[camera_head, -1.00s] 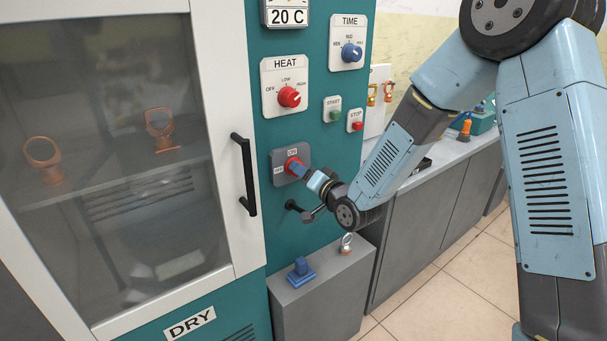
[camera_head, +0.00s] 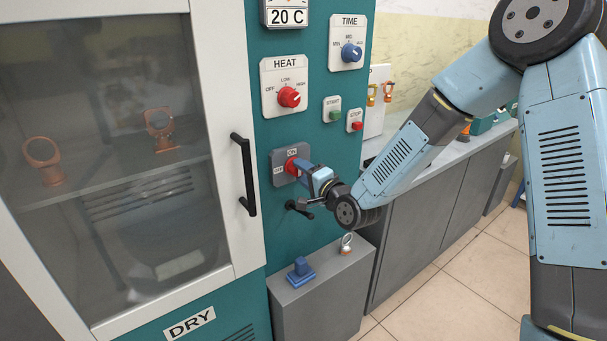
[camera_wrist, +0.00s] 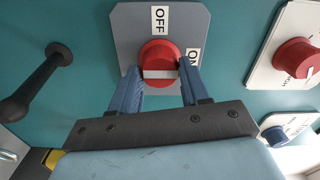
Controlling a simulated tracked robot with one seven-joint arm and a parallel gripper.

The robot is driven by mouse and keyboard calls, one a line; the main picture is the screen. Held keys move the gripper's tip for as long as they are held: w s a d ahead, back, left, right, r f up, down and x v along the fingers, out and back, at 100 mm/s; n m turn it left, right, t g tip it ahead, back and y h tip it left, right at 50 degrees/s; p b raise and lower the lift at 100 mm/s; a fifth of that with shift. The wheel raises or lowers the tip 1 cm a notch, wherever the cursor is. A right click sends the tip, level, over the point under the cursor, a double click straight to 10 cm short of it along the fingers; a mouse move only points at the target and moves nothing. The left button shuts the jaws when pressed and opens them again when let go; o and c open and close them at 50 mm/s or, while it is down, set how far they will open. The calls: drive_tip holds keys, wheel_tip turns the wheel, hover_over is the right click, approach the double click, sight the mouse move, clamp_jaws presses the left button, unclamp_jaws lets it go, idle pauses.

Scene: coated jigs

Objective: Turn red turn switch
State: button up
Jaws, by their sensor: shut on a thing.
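The red turn switch (camera_head: 290,165) sits on a dark grey plate (camera_head: 278,156) on the teal panel, right of the cabinet door handle. Its plate bears an ON label at the top and an OFF label at the left in the head view. My gripper (camera_head: 298,169) is at the switch, shut on it. In the wrist view the red switch (camera_wrist: 158,54) is between the two blue fingers of my gripper (camera_wrist: 158,78), one on each side. Its white bar lies level there, with OFF above and ON to the right. The fingertips partly hide the switch in the head view.
Above are the red HEAT knob (camera_head: 289,97), the blue TIME knob (camera_head: 351,53), and the START (camera_head: 334,115) and STOP (camera_head: 356,126) buttons. A black door handle (camera_head: 244,174) is left of the switch. A grey ledge (camera_head: 330,290) stands below, bearing a blue block (camera_head: 301,269).

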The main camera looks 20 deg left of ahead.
drive_tip(key=shift+w+d+f, duration=0.15)
drive_tip(key=shift+d, duration=0.05)
drive_tip(key=o, duration=1)
drive_tip(key=shift+a, duration=0.1)
drive_tip(key=shift+o, duration=0.2)
